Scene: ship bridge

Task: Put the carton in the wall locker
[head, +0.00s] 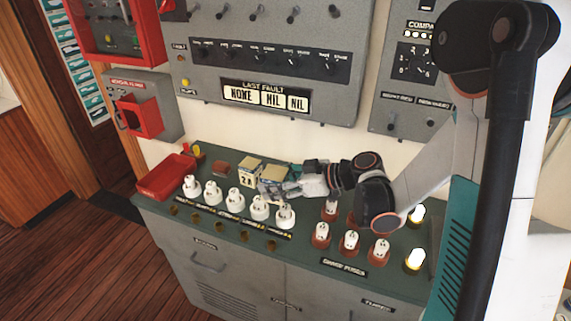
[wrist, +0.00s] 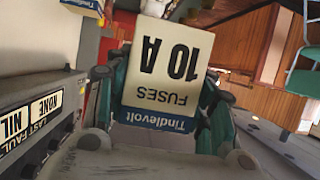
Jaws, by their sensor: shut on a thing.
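My gripper (head: 282,184) reaches in from the right, low over the back of the green console top. It is shut on a pale fuse carton (head: 273,173), partly hidden behind the fingers. In the wrist view the carton (wrist: 165,65) stands between the teal fingers of my gripper (wrist: 165,115), its "10 A FUSES Tindlevolt" label upside down. I cannot tell whether the carton touches the console. A second carton (head: 250,170), marked like "2 A", stands just left of it. I cannot tell for sure which wall unit is the wall locker.
White fuses (head: 237,201) stand in a row in front of my gripper. A red tray (head: 166,177) lies at the console's left end. A grey wall box (head: 155,100) with a red part and a red-framed cabinet (head: 112,58) are on the wall. A fault panel (head: 264,97) is above.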

